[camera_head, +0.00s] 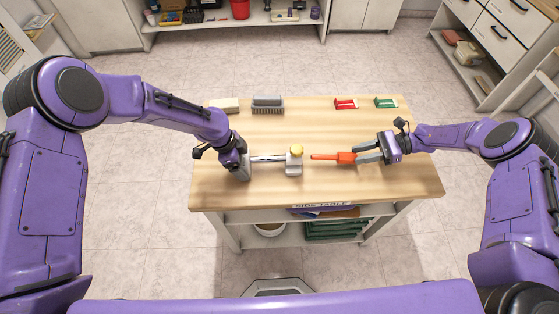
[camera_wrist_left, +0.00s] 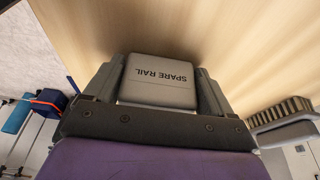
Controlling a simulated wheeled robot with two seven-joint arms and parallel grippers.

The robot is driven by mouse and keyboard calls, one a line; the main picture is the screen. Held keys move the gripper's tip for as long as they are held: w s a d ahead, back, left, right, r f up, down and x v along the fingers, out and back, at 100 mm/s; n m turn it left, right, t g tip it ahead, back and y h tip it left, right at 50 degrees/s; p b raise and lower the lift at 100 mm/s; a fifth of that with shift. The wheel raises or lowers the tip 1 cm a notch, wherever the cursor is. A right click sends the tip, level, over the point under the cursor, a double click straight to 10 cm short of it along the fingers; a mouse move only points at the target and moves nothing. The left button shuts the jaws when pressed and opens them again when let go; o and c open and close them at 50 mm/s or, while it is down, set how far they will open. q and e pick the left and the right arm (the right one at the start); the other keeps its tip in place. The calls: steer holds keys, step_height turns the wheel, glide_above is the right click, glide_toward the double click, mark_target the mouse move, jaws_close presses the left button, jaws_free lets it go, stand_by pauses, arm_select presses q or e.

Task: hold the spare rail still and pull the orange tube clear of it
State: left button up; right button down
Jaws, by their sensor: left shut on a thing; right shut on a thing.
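The spare rail (camera_head: 268,158) lies on the wooden table. It has a grey block at its left end and a grey post with a yellow knob (camera_head: 297,149) at its right end. My left gripper (camera_head: 243,165) is shut on the left block. In the left wrist view the block, marked SPARE RAIL (camera_wrist_left: 160,82), sits between both fingers. The orange tube (camera_head: 328,156) points left toward the post, with a small gap of bare table showing between them. My right gripper (camera_head: 364,152) is shut on the thicker right end of the tube.
At the table's (camera_head: 225,190) back edge are a grey brush (camera_head: 267,104), a pale block (camera_head: 224,105), a red item (camera_head: 345,103) and a green item (camera_head: 385,102). The table front is mostly clear. Shelves with a red bucket (camera_head: 240,9) stand behind.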

steer(key=shift+d, duration=0.2)
steer(key=shift+r+v, duration=0.2)
steer(key=shift+v, duration=1.45)
steer(key=shift+r+v, duration=0.15)
steer(key=shift+v, duration=1.55)
arm_select(q)
steer(key=o, duration=1)
arm_select(e)
steer(key=shift+a, duration=0.2)
arm_select(q)
steer(key=shift+r, duration=0.15)
steer(key=v, duration=1.1)
steer(key=shift+r, duration=0.35)
steer(key=shift+a, duration=0.15)
